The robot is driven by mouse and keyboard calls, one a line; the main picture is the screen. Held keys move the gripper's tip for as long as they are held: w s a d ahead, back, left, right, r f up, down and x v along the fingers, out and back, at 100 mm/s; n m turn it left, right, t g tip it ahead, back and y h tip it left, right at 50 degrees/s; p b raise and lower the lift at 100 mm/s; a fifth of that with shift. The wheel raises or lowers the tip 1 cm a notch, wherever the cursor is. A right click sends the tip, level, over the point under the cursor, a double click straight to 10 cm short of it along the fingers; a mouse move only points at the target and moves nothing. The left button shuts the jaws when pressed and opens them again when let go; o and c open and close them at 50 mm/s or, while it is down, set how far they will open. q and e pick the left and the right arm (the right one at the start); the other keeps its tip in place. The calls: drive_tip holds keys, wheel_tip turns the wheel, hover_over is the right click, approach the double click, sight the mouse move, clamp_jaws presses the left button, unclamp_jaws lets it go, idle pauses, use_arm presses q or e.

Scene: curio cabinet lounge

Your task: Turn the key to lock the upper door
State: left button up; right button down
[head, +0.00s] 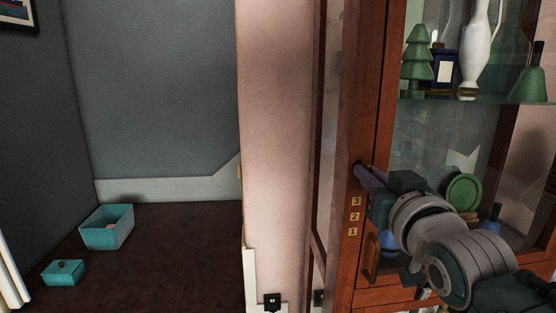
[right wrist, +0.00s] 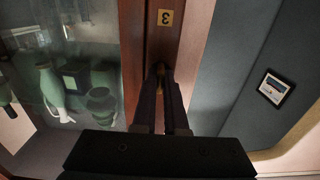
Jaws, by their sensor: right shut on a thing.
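The cabinet's upper glass door (head: 386,85) has a reddish wood frame and looks closed, though the seam is hard to make out. My right gripper (head: 360,171) reaches in from the right, with its fingertips at the wood frame just above the number 3 plate. In the right wrist view my right gripper (right wrist: 162,72) is shut on the small brass key (right wrist: 159,67) at the lock. The key is mostly covered by the fingers, so its turn angle cannot be read. My left gripper is not in view.
Number plates 3 (head: 355,202), 2 (head: 354,217) and 1 (head: 352,232) run down the frame. A handle (head: 370,258) sits below. A teal box (head: 107,228) lies far left.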

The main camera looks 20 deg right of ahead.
drive_tip(key=m, duration=1.7)
drive_tip(key=shift+f+p, duration=0.15)
drive_tip(key=shift+p, duration=0.2)
drive_tip(key=c, duration=1.2)
unclamp_jaws()
drive_tip(key=shift+w, duration=0.15)
drive_tip(key=o, duration=0.6)
